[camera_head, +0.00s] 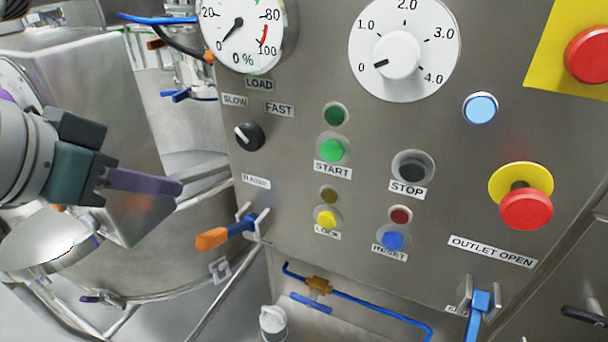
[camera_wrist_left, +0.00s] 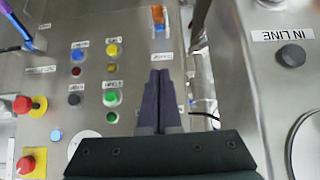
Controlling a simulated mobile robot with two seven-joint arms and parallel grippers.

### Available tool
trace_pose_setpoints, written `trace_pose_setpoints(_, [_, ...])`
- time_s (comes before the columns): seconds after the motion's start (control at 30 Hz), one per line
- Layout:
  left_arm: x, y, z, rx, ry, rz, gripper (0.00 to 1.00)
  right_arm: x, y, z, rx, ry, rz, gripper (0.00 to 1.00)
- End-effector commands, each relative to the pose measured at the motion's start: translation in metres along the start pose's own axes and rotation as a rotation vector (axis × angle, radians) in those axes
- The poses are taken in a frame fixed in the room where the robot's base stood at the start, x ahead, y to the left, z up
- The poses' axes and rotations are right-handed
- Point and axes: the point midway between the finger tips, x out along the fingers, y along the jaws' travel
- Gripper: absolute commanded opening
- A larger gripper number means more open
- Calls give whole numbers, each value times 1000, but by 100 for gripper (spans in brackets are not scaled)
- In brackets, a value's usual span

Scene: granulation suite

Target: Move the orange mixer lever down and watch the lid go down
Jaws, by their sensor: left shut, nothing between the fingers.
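The orange mixer lever (camera_head: 212,239) is an orange knob on a blue shaft. It sticks out to the left from a bracket at the lower left of the control panel. It also shows at the top of the left wrist view (camera_wrist_left: 158,14). My left gripper (camera_head: 180,187) is shut and empty, its purple fingers pointing right, in the picture above and left of the lever and apart from it. In the left wrist view its fingers (camera_wrist_left: 159,72) lie together. I cannot tell which part of the steel mixer (camera_head: 150,250) is the lid. My right gripper is not in view.
The steel control panel (camera_head: 300,200) carries a load gauge (camera_head: 240,28), a large dial (camera_head: 405,90), several buttons and a red stop button (camera_head: 526,208). A blue lever (camera_head: 478,310) sits at the panel's lower right. Blue piping (camera_head: 375,303) runs below the panel.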

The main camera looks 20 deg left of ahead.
Motion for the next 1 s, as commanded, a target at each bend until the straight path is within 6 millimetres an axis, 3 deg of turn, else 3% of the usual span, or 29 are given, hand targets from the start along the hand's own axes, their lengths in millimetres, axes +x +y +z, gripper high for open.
trace_pose_setpoints(0.17, [14,-1,-2,-6,4,-1,0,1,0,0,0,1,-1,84])
trace_pose_setpoints(0.63, [101,0,-1,-3,3,-1,0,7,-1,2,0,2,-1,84])
trace_pose_setpoints(0.8, [106,0,25,1,-2,0,0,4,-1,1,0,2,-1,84])
trace_pose_setpoints(1.0, [109,0,38,0,0,0,0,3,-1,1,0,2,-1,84])
